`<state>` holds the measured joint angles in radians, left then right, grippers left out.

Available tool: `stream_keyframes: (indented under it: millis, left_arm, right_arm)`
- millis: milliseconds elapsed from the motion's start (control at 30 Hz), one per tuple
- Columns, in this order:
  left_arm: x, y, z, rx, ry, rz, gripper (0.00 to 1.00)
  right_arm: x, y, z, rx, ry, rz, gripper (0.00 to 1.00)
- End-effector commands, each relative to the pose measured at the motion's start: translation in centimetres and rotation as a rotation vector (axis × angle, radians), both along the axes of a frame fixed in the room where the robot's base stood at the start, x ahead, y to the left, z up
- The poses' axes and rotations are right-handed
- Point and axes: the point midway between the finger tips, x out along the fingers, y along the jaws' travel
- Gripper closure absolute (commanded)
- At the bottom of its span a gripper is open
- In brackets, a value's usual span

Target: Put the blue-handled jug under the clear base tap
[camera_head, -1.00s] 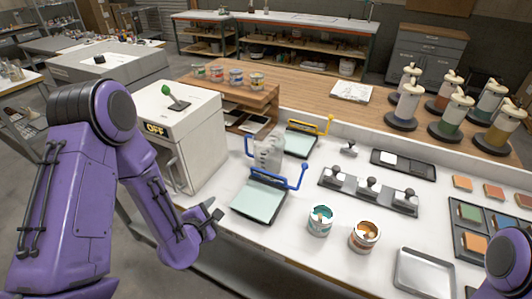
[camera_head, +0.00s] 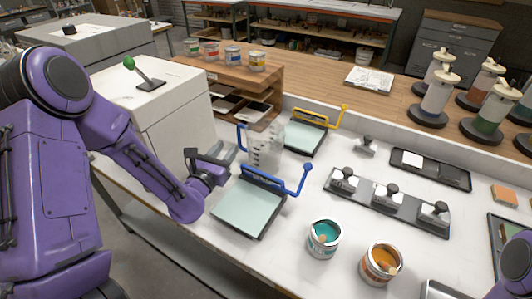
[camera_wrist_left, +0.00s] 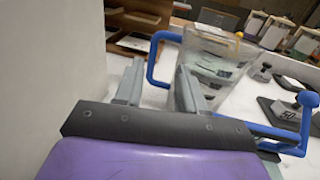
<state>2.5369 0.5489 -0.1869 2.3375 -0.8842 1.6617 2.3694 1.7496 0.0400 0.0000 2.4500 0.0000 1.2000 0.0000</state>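The clear jug (camera_head: 267,150) stands upright on the white bench, with its blue handle (camera_head: 240,137) on the left, towards my left gripper (camera_head: 213,158). In the left wrist view the gripper's fingers (camera_wrist_left: 158,85) are apart and empty. The handle (camera_wrist_left: 152,62) shows between the fingertips, slightly beyond them; contact cannot be told. The jug (camera_wrist_left: 208,65) is partly hidden by the right finger. I cannot make out which thing is the clear base tap. My right gripper is out of view.
A blue-barred board (camera_head: 250,207) lies in front of the jug, and a yellow-barred board (camera_head: 305,137) behind it. A white cabinet (camera_head: 160,110) stands close to the left. Open cans (camera_head: 324,239) and a weight rack (camera_head: 388,203) stand to the right.

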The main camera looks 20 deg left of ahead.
Motion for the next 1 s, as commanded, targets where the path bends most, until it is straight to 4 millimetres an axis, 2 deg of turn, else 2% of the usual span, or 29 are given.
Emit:
stream_keyframes:
  millis: [33, 67, 167, 300, 467, 600, 700, 967, 1000]
  left_arm:
    - [0.0, 0.1, -0.9, 0.000, 0.000, 0.002, 0.61]
    - [0.1, 0.2, -1.0, 0.001, 0.000, 0.004, 0.61]
    - [1.2, 0.6, -0.7, 0.004, -0.001, 0.008, 0.61]
    - [3.7, 1.1, -0.6, 0.006, 0.002, 0.012, 0.61]
    - [5.5, 1.4, -0.6, 0.006, 0.003, 0.013, 0.61]
    - [8.0, 2.0, -0.7, 0.007, 0.002, 0.010, 0.61]
    - [9.5, 2.1, -0.9, 0.005, 0.002, 0.010, 0.61]
    - [10.2, 2.1, -1.2, 0.002, 0.001, 0.009, 0.61]
    - [10.2, 2.1, -1.2, 0.002, 0.001, 0.009, 0.67]
  right_arm:
    - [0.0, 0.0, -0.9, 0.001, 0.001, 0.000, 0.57]
    - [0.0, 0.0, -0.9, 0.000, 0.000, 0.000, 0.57]
    - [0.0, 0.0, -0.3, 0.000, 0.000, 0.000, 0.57]
    - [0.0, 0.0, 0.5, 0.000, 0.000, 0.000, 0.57]
    - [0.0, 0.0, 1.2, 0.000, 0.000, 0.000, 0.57]
    - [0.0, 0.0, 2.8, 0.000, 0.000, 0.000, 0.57]
    - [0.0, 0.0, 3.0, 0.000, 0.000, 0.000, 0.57]
    - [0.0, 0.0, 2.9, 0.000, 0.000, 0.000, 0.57]
    - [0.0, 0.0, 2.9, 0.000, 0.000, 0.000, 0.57]
